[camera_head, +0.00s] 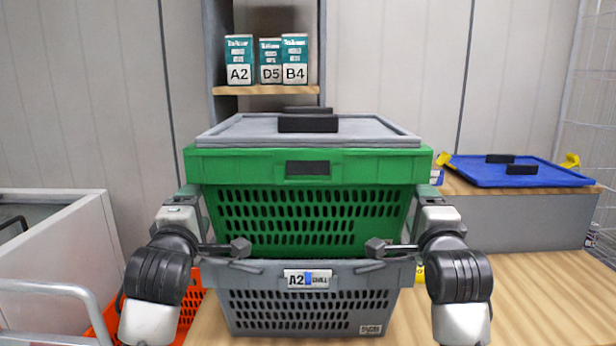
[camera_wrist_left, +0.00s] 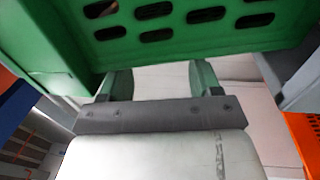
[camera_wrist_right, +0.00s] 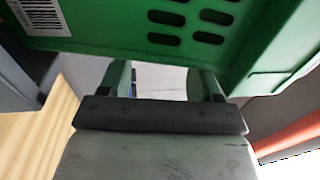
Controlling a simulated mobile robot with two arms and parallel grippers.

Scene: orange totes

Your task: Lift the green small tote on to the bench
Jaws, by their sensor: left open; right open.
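The green tote (camera_head: 300,166) is at the centre of the head view, level, with a grey lid (camera_head: 250,130) on top. Its lower edge meets the rim of a grey tote (camera_head: 305,312) labelled A2; whether it rests on it is hard to tell. My left gripper (camera_head: 188,196) is open at the tote's left side, and my right gripper (camera_head: 428,192) is open at its right side. In the left wrist view the green wall (camera_wrist_left: 200,40) is close to the fingers (camera_wrist_left: 160,78). The right wrist view shows the same wall (camera_wrist_right: 120,35) near the fingers (camera_wrist_right: 164,80). Both fingertips are partly hidden.
The wooden bench (camera_head: 540,295) is bare at the right. A shelf (camera_head: 270,90) with three teal boxes is at the back. An orange tote (camera_head: 190,312) and white cabinet (camera_head: 60,240) are left.

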